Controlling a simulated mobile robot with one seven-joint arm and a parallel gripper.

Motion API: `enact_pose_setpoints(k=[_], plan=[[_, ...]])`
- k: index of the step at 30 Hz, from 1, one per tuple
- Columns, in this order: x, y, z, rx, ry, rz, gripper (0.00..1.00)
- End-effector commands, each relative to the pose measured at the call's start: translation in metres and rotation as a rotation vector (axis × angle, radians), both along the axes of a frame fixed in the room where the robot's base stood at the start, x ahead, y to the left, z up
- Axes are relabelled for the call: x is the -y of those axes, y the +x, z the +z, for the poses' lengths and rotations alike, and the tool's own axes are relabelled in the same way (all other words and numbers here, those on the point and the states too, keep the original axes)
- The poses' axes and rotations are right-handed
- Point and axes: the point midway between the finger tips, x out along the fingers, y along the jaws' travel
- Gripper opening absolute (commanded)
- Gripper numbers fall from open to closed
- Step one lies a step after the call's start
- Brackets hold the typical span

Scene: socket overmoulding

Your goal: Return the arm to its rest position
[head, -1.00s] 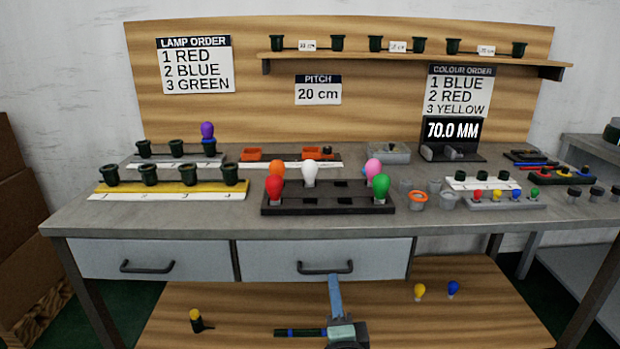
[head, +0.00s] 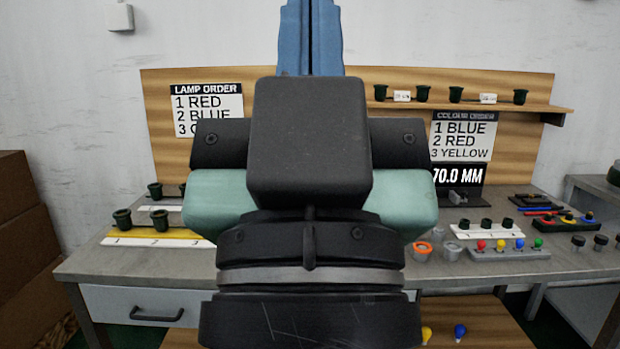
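My gripper (head: 310,35) stands raised in front of the camera, filling the middle of the head view. Its blue fingers point up and lie side by side with only a thin dark line between them. No object shows between them, and the fingertips run out of the top of the picture. The black wrist and the pale green gripper body hide the middle of the workbench (head: 90,262) and much of the backboard.
At left, a yellow strip (head: 190,235) bears dark sockets. At right are a white strip (head: 485,232), a grey block of coloured pegs (head: 508,253) and an orange-rimmed cup (head: 422,248). Yellow and blue bulbs (head: 460,331) lie on the lower shelf. Boxes (head: 25,250) stand far left.

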Motion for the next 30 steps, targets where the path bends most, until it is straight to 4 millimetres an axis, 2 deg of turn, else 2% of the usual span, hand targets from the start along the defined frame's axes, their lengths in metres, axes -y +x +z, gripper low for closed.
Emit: enact_pose_setpoints(k=[1, 21, 25, 30], plan=[[0.000, 0.000, 0.031, 0.000, 0.001, 0.001, 0.00], [-0.001, 0.001, 0.238, -0.002, 0.002, 0.006, 0.00], [-0.001, 0.001, 0.265, -0.002, 0.002, 0.006, 0.00], [-0.001, 0.001, 0.281, -0.002, 0.002, 0.006, 0.00]])
